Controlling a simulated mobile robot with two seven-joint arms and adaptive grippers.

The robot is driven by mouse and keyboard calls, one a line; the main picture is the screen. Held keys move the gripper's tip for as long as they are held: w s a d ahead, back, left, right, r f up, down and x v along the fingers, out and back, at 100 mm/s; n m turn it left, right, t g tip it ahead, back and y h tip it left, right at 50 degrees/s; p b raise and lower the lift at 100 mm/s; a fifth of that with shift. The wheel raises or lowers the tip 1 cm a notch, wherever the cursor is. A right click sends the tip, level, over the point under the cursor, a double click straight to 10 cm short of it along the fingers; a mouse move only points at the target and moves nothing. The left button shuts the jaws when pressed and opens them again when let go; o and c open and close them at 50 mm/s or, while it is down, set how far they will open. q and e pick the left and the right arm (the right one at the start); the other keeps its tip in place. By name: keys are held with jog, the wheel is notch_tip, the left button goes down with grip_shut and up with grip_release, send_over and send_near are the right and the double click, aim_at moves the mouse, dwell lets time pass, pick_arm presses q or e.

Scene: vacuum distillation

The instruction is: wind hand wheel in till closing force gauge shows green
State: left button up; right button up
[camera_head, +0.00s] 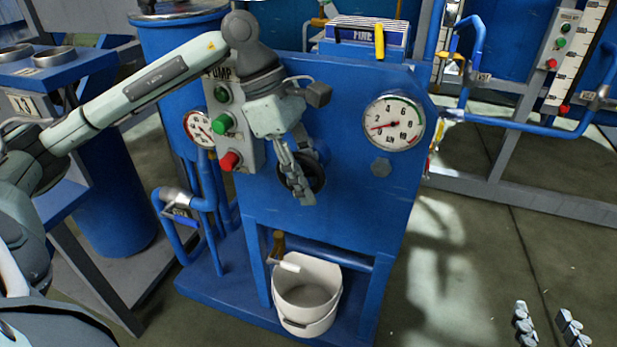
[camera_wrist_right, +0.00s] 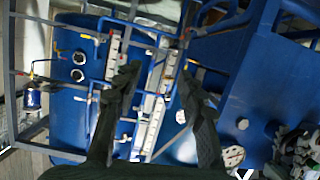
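The dark hand wheel (camera_head: 314,178) sits on the front of the blue pump cabinet (camera_head: 345,205), partly hidden behind my left gripper. My left gripper (camera_head: 303,192) is at the wheel with its fingers pointing down across it. Whether the fingers are closed on the rim cannot be told. The round white force gauge (camera_head: 394,122), marked kN, is to the right of the wheel. Its red needle points left, toward the low end of the scale, away from the greenish arc at the upper right. My right gripper (camera_head: 547,326) is open and empty at the lower right; its spread fingers also show in the right wrist view (camera_wrist_right: 157,85).
A switch box with a green button (camera_head: 222,123) and a red button (camera_head: 229,161) is close left of my left gripper. A smaller gauge (camera_head: 199,128) is beside it. A white bucket (camera_head: 306,292) stands below the wheel. The floor at right is clear.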

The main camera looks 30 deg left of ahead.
pick_arm(q)
grip_shut()
jog(key=shift+r+y+p, duration=0.1)
jog(key=shift+y+p, duration=0.5)
jog(key=shift+p, duration=0.35)
jog(key=shift+a+f+g+y+p, duration=0.1)
jog(key=shift+f+g+y+p, duration=0.2)
jog(key=shift+y+p, duration=0.4)
pick_arm(e)
jog(key=s+d+f+m+g+h, duration=0.1)
jog(key=s+d+f+g+h, duration=0.3)
jog(key=s+d+f+g, duration=0.3)
jog(key=s+d+f, duration=0.1)
jog(key=d+f, duration=0.2)
jog(key=shift+s+d+f+g, duration=0.2)
jog(key=shift+g, duration=0.1)
pick_arm(q)
jog(key=shift+o, duration=0.4)
grip_release()
jog(key=shift+r, duration=0.1)
jog(key=r, duration=0.4)
jog(key=a+r, duration=0.1)
jog(key=r, duration=0.7)
jog(key=shift+s+a, duration=0.2)
jog(key=shift+a, duration=0.15)
